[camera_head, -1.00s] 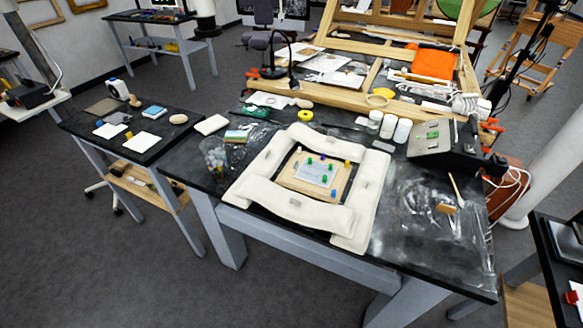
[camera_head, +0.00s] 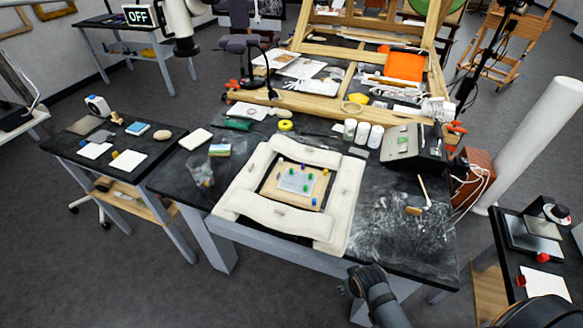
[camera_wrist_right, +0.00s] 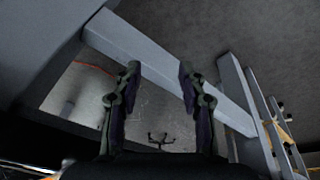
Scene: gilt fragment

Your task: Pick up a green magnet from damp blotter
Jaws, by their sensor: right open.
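In the head view a pale blotter (camera_head: 296,181) lies on a wooden board inside a frame of white padded cushions (camera_head: 269,214) on the dark worktable. Small green magnets (camera_head: 313,202) stand on and around it, with blue and yellow ones among them. My right arm comes in at the bottom of the head view, in front of the table. My right gripper (camera_wrist_right: 159,75) shows in the right wrist view, open and empty, with table legs and grey floor beyond it. It is away from the magnets. My left gripper is not in view.
White jars (camera_head: 362,133) and a grey box (camera_head: 400,142) stand behind the cushions at right. A brush (camera_head: 424,191) lies on the table's right. A side table (camera_head: 98,150) stands left and another dark table (camera_head: 535,243) right. The front table edge lies near my right arm.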

